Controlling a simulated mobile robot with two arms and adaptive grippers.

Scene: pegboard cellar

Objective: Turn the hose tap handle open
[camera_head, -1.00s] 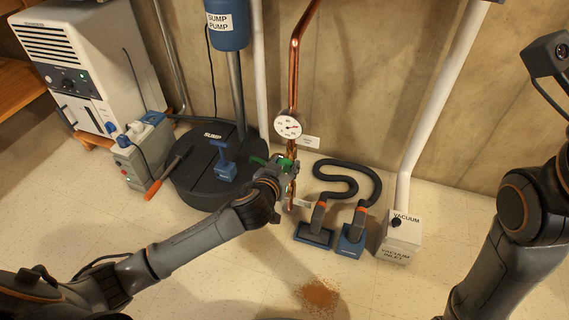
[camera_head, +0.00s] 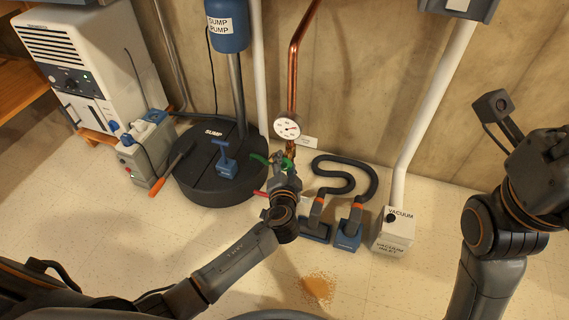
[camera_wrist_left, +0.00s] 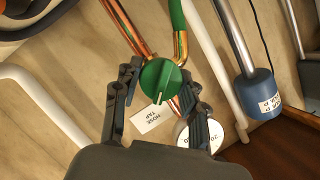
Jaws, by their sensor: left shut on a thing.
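The hose tap handle (camera_wrist_left: 160,80) is a round green knob with a raised grip bar and a pale mark, seen between my fingers in the left wrist view. My left gripper (camera_wrist_left: 161,72) is shut on it, one finger on each side. In the head view my left gripper (camera_head: 284,168) is at the foot of the copper pipe and largely hides the tap. A white "HOSE TAP" label (camera_wrist_left: 153,118) shows behind the fingers. A green hose (camera_head: 259,158) is beside the tap. My right arm is at the right, its fingers not visible.
A pressure gauge (camera_head: 287,128) is on the copper pipe (camera_head: 293,75) above the tap. A round black sump lid (camera_head: 205,185) with a blue handle is to the left. Vacuum heads (camera_head: 348,236) with a black hose and a white vacuum inlet box (camera_head: 394,232) stand right.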

